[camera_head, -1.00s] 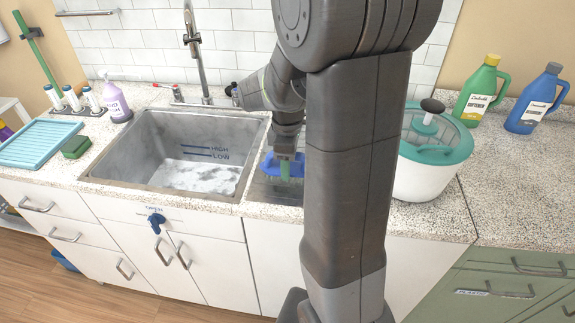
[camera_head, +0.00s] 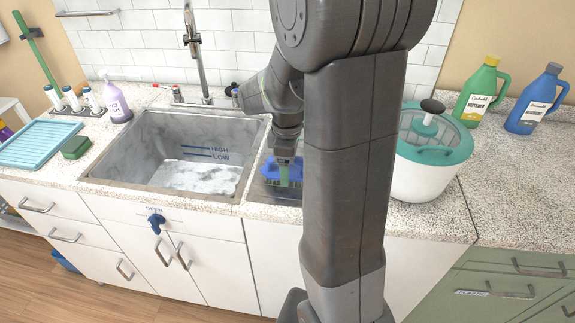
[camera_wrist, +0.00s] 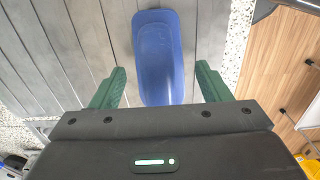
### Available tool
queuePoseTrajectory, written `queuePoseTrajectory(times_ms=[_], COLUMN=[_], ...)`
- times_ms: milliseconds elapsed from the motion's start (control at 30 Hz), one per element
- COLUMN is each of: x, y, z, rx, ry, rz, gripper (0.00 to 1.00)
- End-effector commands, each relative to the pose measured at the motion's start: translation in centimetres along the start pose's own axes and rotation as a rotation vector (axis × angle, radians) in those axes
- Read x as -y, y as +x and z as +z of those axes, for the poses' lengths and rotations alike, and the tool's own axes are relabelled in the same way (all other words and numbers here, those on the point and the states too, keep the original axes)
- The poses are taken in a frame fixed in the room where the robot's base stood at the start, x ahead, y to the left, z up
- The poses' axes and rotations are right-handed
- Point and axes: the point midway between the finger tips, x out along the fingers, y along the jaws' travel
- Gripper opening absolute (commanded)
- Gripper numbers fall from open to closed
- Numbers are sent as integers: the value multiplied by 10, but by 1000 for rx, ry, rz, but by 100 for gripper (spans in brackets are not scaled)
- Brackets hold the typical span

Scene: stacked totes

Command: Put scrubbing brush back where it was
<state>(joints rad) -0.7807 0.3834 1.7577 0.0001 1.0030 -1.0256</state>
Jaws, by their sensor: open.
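The blue scrubbing brush (camera_head: 269,168) is on the grey ribbed drainboard (camera_head: 257,187) just right of the sink. In the wrist view its smooth blue back (camera_wrist: 160,50) lies between my two green fingers, with a gap on each side. My gripper (camera_head: 284,175) points down over the brush and is open around it, not clamped. It also shows in the wrist view (camera_wrist: 160,72). The brush's near end is hidden by the gripper body, and my arm covers the area to its right.
The sink (camera_head: 190,145) with suds is at left. A white and teal spinner (camera_head: 430,165) stands right of my arm. A green sponge (camera_head: 76,147) and blue rack (camera_head: 38,142) lie at far left. Green (camera_head: 477,95) and blue (camera_head: 533,103) bottles stand at back right.

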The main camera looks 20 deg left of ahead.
Motion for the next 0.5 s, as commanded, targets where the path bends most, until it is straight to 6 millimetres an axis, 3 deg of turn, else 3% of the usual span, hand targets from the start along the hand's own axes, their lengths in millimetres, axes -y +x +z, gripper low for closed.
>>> queuePoseTrajectory(times_ms=[500], x=[-1], y=[-100], z=[0], rx=[-2], ry=[0], rz=[4], gripper=[70])
